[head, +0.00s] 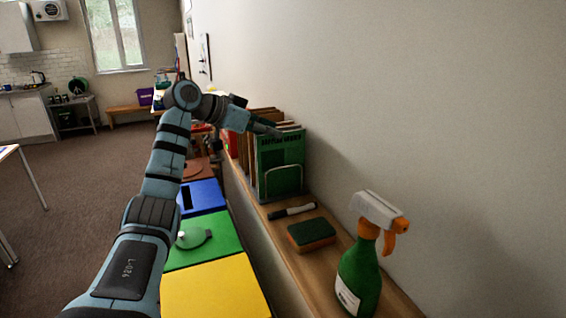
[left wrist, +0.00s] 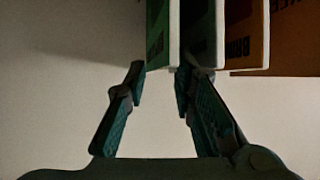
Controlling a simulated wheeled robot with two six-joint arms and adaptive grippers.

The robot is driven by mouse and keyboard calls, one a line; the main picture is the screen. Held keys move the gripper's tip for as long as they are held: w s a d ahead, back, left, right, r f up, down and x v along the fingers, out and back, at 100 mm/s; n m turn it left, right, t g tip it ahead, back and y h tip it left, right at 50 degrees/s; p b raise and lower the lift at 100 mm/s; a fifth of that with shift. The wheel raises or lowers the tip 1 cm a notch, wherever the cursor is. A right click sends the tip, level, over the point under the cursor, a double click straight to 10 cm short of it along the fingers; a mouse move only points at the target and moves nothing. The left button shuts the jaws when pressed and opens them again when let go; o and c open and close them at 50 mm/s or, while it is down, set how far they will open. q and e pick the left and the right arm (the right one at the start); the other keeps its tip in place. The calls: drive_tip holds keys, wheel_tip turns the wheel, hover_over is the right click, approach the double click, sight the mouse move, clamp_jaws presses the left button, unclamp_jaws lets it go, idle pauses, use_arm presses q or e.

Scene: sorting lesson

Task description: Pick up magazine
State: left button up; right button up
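The task's magazine is not certain. A green magazine or book (head: 280,155) with dark lettering on its cover stands upright at the near end of a row on the wooden ledge. My left gripper (head: 268,130) reaches over its top from the left. In the left wrist view, the two fingers of my left gripper (left wrist: 161,72) are apart, with the edge of a green volume (left wrist: 161,40) between their tips. One fingertip overlaps the gap to the neighbouring volume. Whether the fingers press on it cannot be told. My right gripper is not in view.
More volumes (head: 252,130) stand behind the green one. A metal bookend (head: 267,188), a marker (head: 292,211), a sponge (head: 312,234) and a spray bottle (head: 362,270) are on the ledge (head: 308,278). A wall borders it on the right. Coloured lids (head: 212,290) lie below, left.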

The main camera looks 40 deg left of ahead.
use_arm(q)
drive_tip(key=shift+w+d+f, duration=0.2)
drive_tip(key=shift+w, duration=0.35)
drive_tip(key=shift+w+f, duration=0.15)
clamp_jaws()
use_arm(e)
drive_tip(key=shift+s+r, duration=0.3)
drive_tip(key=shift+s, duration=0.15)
